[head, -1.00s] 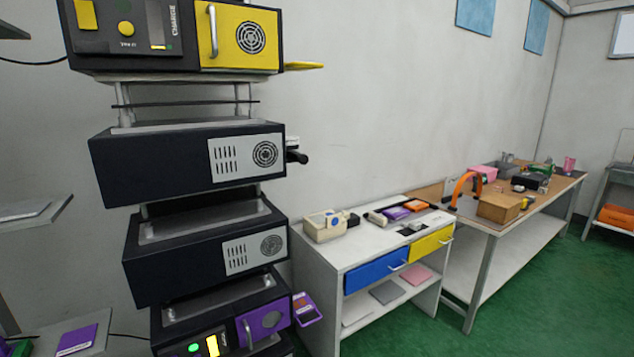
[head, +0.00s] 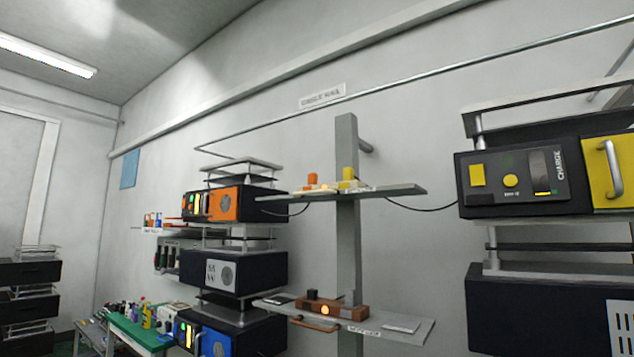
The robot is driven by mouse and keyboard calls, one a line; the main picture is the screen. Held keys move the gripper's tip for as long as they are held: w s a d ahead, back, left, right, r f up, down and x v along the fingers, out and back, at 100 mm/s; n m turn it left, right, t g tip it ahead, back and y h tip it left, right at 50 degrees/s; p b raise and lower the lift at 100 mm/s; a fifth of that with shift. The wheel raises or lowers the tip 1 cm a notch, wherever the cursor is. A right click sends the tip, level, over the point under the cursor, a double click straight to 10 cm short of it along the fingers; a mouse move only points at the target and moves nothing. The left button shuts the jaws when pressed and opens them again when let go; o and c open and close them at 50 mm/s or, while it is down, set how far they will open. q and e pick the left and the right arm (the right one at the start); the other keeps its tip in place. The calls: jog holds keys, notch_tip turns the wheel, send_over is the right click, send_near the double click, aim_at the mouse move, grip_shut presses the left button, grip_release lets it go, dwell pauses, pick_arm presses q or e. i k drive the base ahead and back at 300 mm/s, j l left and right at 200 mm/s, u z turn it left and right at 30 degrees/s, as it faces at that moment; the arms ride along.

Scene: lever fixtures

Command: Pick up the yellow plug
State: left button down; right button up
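A small upright yellow block (head: 348,175), which looks like the yellow plug, stands on the upper grey wall shelf (head: 400,190) in the middle of the head view. A small orange block (head: 313,179) stands to its left on the same shelf. Yellow and pale pieces lie around their bases, too small to make out. A dark cable hangs from each end of the shelf, the right one reaching the yellow-doored charger (head: 518,180). Neither of my grippers is in view.
A lower shelf (head: 400,328) holds a brown box (head: 330,308) with a lit orange button. A stack with an orange-fronted unit (head: 225,204) stands at left. A green table (head: 140,333) with bottles is farther left. A grey post (head: 348,140) backs the shelves.

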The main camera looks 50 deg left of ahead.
aim_at(347, 172)
jog(key=u, duration=1.55)
jog(key=i+j+z, duration=0.25)
jog(key=j, duration=0.65)
jog(key=i+j+z, duration=0.25)
jog(key=j, duration=0.7)
jog(key=i+j+z, duration=0.2)
jog(key=j, duration=0.75)
jog(key=j+z, duration=0.25)
jog(key=j, duration=0.75)
